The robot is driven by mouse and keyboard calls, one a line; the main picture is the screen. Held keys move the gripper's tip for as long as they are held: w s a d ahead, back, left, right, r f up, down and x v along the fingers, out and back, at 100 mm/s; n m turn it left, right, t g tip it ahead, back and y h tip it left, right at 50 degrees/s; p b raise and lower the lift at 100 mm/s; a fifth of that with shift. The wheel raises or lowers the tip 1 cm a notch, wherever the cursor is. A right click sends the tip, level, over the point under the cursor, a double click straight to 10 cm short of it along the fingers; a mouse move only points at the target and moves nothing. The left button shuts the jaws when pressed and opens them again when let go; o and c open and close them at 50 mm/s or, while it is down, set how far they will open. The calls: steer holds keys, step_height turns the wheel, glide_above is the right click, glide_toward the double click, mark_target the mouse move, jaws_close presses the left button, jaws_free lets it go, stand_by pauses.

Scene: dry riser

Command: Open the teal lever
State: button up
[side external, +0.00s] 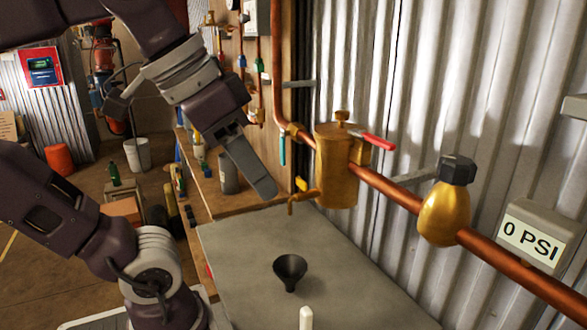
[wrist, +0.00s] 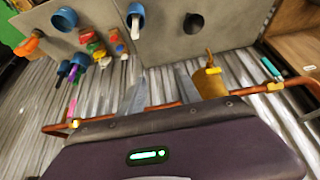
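The teal lever (side external: 282,148) is a short narrow handle hanging roughly upright below the copper pipe, left of the brass cylinder. It also shows in the wrist view (wrist: 270,68), tilted, near the right side by the copper pipe. My gripper (side external: 262,188) is to the left of the lever and lower in the side view, apart from it as far as I can tell. In the wrist view the two grey fingers (wrist: 161,90) stand apart with nothing between them, so it is open. The lever is right of the fingers there.
A brass cylinder (side external: 335,178) with a red lever (side external: 372,140) and a small spout is close to the teal lever. A copper pipe (side external: 390,187) runs along the corrugated wall. A black funnel (side external: 290,270) is over the grey tabletop (side external: 245,250). A gauge (side external: 530,237) reads 0 PSI.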

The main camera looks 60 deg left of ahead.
steer(key=w+a+r, duration=0.2)
steer(key=w+a, duration=0.3)
steer(key=w, duration=0.3)
steer(key=g, duration=0.1)
glide_toward(281, 146)
steer(key=w, duration=0.2)
step_height(281, 146, down, 4)
steer(key=shift+s+a, duration=0.1)
steer(key=shift+s, duration=0.05)
steer(key=x, duration=0.7)
steer(key=shift+f, duration=0.15)
steer(key=shift+c, duration=0.4)
jaws_close()
